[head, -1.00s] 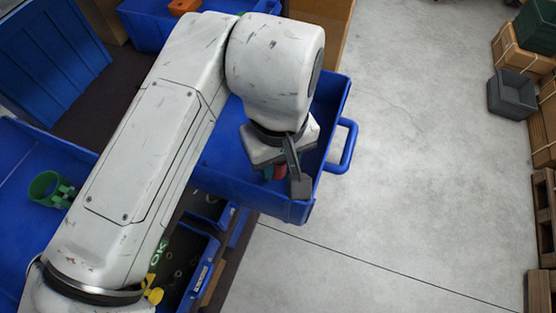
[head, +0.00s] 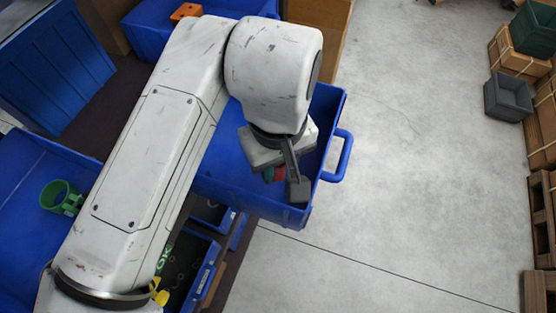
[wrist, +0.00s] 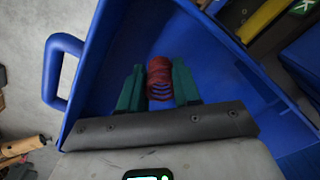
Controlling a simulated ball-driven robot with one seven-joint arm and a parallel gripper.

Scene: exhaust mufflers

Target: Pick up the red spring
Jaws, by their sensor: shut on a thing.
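The red spring (wrist: 159,78) sits between the two green fingers of my gripper (wrist: 159,86) in the wrist view. The fingers are shut on its sides, and its coils point away from the palm. In the head view my gripper (head: 277,176) is over the front right corner of a blue bin (head: 298,214), and only a small bit of red (head: 279,174) shows by the fingers. Most of the spring is hidden there by my wrist. I cannot tell whether the spring touches the bin floor.
The blue bin has a handle (head: 341,156) on its right side. A green ring-shaped part (head: 60,196) lies in another blue bin at left. An orange block (head: 186,12) is in a bin at the back. Crates line the right edge; the grey floor between is clear.

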